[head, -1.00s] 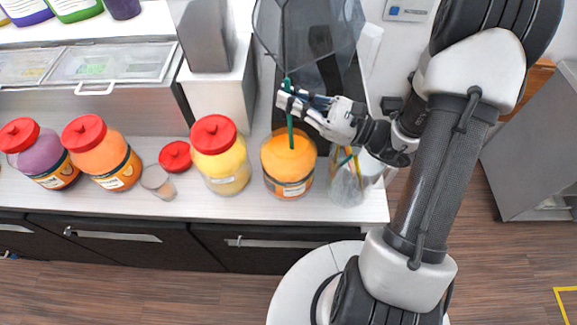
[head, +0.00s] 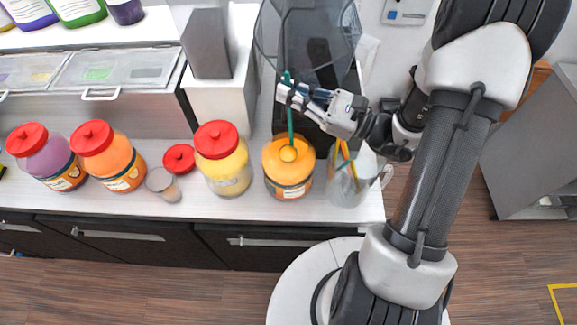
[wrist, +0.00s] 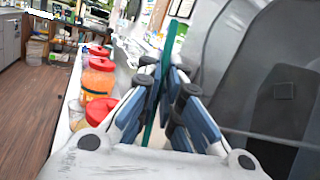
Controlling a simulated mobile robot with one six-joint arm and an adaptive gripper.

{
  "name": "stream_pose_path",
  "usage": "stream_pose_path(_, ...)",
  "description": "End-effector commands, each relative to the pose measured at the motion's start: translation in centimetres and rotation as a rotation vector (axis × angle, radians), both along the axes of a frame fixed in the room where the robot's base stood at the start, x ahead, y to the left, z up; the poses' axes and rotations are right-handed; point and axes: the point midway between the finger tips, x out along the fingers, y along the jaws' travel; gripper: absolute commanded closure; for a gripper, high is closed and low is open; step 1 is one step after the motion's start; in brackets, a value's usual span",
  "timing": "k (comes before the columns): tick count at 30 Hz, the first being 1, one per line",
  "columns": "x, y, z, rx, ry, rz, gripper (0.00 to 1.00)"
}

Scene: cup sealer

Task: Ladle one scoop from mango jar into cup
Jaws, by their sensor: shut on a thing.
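The open jar of orange contents, which I take as the mango jar (head: 288,186), stands on the counter without its lid. My gripper (head: 285,93) is shut on the green handle of the ladle (head: 290,122), above the jar. The ladle hangs about upright, and its round bowl (head: 289,154) shows orange at the jar's mouth; whether it is clear of the contents I cannot tell. In the wrist view the fingers (wrist: 163,85) close around the green handle (wrist: 171,45). The clear cup (head: 163,185) stands upright on the counter, left of the yellow jar.
A yellow jar (head: 223,165) with a red lid stands between cup and open jar. A loose red lid (head: 179,158) lies behind the cup. Orange (head: 110,160) and purple (head: 50,163) lidded jars stand left. A clear pitcher (head: 346,185) with sticks stands right of the open jar.

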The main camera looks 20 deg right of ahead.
Motion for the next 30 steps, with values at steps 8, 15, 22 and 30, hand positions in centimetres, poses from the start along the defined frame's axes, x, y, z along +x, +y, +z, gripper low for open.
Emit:
stream_pose_path(8,0.0,0.0,2.3,-0.001,-0.001,0.0,1.0)
stream_pose_path(15,0.0,0.0,3.9,0.0,0.0,0.0,1.0)
stream_pose_path(22,0.0,0.0,5.5,0.0,0.0,0.0,1.0)
stream_pose_path(30,0.0,0.0,7.5,-0.001,-0.001,0.0,1.0)
